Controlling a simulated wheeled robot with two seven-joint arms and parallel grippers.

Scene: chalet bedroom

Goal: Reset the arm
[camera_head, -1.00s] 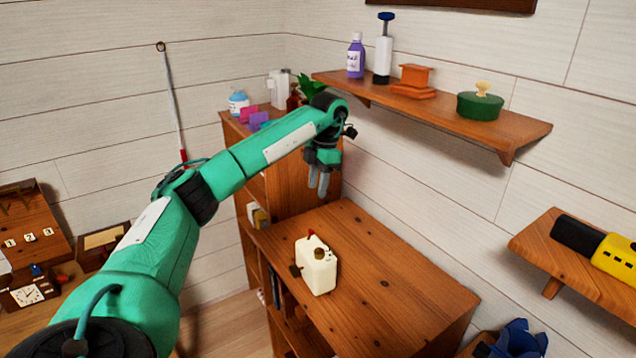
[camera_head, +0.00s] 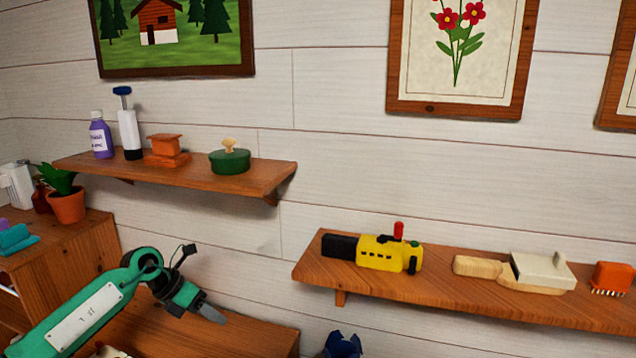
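My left arm comes in from the lower left, green with a white plate. My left gripper (camera_head: 211,311) is at its end, above the wooden cabinet top (camera_head: 262,338), with grey fingers pointing down and to the right. The fingers look close together, but from this angle I cannot tell whether they are open or shut. I see nothing held in them. My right gripper is not in view.
An upper wall shelf (camera_head: 100,166) holds a purple bottle, a pump, an orange item and a green pot (camera_head: 229,161). A lower right shelf (camera_head: 450,293) carries a yellow-black tool (camera_head: 385,253) and brushes. A potted plant (camera_head: 66,203) stands at left.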

